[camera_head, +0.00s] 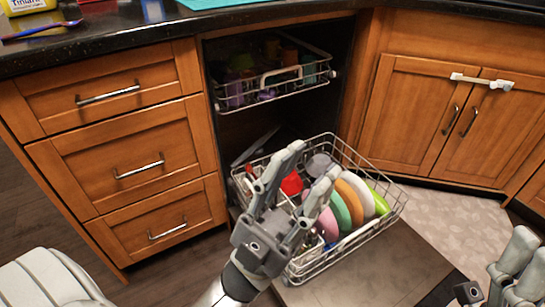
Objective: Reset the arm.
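My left gripper (312,163) is in the middle of the head view, its arm rising from the bottom edge. My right gripper (518,262) is at the lower right edge, partly cut off. Its fingers show, but whether they are open or shut is unclear.
The lower rack holds several coloured plates (341,211) and a red item (291,184). The upper rack (285,86) holds cups. The open dishwasher door (355,283) lies below. Drawers (123,170) stand left, a closed cabinet (440,115) right.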

